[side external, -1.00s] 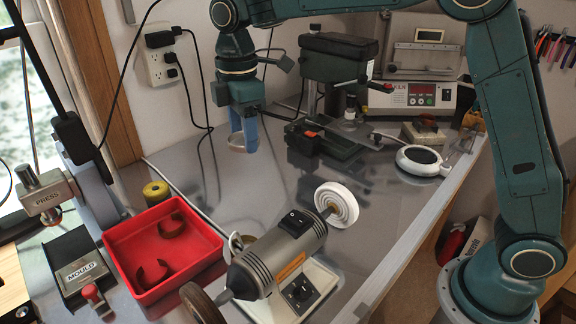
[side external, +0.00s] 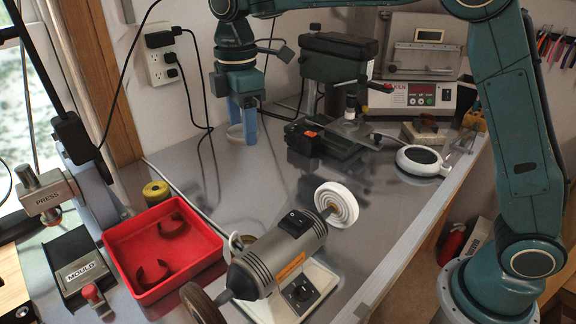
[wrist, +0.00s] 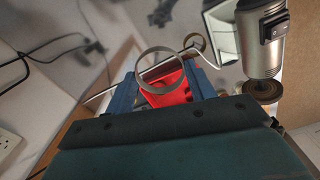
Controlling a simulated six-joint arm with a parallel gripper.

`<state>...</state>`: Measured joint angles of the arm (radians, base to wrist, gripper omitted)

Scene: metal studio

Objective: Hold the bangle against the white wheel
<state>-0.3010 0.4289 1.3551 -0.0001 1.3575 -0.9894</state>
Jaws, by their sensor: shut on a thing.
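The white wheel (side external: 336,204) is on the right end of the grey bench polisher (side external: 277,260) in the side view; I cannot see the wheel in the wrist view. My gripper (side external: 243,138) is above the back left of the bench, well apart from the wheel. Its blue fingers are shut on the bangle (side external: 235,139), a thin greyish ring. In the wrist view, the bangle (wrist: 160,50) stands between the fingertips of my gripper (wrist: 162,85), with its opening facing the camera.
A red tray (side external: 115,240) with brown curved pieces stands left of the polisher, beside a yellow roll (side external: 156,191). A dark brown wheel (side external: 200,304) is on the polisher's near end. A green machine (side external: 338,75) and a white round dish (side external: 422,160) stand behind. The middle bench is clear.

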